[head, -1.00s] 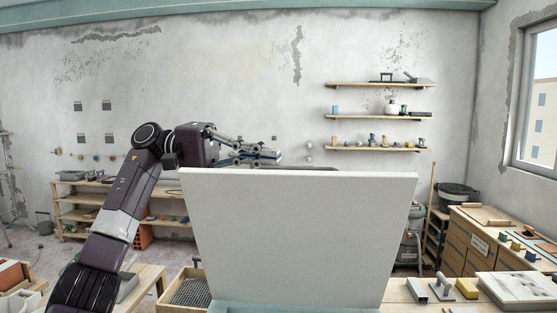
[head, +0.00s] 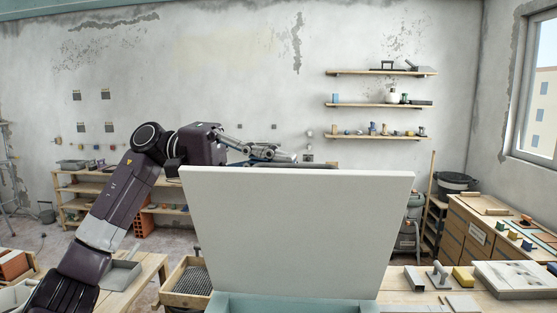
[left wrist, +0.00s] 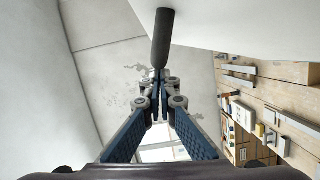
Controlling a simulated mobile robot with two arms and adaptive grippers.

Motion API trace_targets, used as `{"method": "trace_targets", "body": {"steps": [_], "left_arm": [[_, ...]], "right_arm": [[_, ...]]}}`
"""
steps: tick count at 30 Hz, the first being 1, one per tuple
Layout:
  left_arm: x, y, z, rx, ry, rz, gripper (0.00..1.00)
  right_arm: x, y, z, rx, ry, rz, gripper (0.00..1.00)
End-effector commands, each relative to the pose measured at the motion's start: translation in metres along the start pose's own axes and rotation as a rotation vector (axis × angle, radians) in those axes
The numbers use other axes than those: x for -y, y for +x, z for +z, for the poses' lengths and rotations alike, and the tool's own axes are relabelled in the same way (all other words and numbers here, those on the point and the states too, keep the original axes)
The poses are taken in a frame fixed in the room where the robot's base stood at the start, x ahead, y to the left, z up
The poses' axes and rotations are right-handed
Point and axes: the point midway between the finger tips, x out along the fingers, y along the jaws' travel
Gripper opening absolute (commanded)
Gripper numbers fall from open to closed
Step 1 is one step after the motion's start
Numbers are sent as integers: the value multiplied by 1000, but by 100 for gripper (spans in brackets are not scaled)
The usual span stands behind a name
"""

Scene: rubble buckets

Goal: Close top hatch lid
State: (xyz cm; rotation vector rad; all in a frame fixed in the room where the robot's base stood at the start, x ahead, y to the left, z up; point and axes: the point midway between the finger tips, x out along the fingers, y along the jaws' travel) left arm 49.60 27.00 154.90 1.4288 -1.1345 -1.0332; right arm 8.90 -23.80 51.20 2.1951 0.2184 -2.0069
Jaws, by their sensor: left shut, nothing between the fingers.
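The hatch lid (head: 290,235) is a large white panel. It stands raised, close to upright, above a teal box rim (head: 290,303) in the head view. My left gripper (head: 292,156) is at the far side of the lid, just above its top edge, with its fingers pointing right. In the left wrist view its fingers (left wrist: 160,78) are shut and empty. A dark rounded bar (left wrist: 164,38) is just beyond the fingertips, beside a white surface (left wrist: 250,25); I cannot tell whether they touch. My right gripper is not in view.
A bench with trowels (head: 440,278) and a pale slab (head: 520,278) is at the right. A wooden crate (head: 190,298) is left of the lid. Wall shelves (head: 380,105) are at the back.

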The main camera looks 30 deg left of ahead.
Motion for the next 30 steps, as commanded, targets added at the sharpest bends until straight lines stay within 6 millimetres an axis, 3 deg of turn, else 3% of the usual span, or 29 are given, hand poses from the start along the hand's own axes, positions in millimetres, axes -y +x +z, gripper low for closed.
{"method": "trace_targets", "body": {"steps": [5, 11, 21, 30], "left_arm": [[2, 1, 5, 1, 18, -4, 0], [6, 7, 26, 3, 92, -23, 0], [20, 24, 93, 3, 346, -87, 0], [50, 41, 158, 1, 615, -159, 0]], "right_arm": [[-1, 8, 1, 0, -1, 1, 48], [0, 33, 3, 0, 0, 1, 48], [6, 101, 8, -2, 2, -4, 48], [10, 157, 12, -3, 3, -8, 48]]}}
